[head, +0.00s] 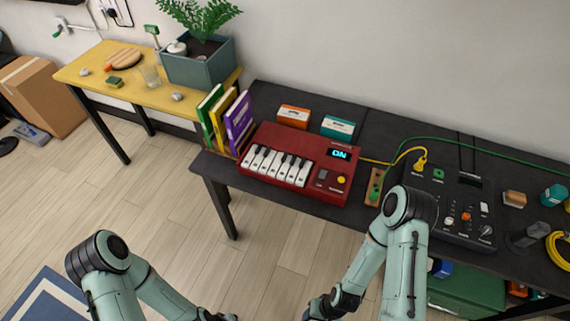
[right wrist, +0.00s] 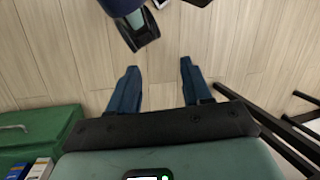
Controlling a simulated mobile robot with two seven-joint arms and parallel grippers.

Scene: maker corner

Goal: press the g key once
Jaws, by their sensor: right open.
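Letters on the keys are too small to read, so I cannot tell which is g. My right gripper (head: 318,308) is low in front of the table, well away from the keyboard. In the right wrist view it (right wrist: 160,88) is open and empty above the floor. My left gripper (head: 215,316) is at the bottom edge of the head view, mostly cut off.
Books (head: 226,120) stand left of the keyboard; orange (head: 293,116) and teal (head: 338,127) boxes lie behind it. A black mixer-like device (head: 450,205) with cables is to the right. A green case (right wrist: 35,135) is below the table. Floor in front is clear.

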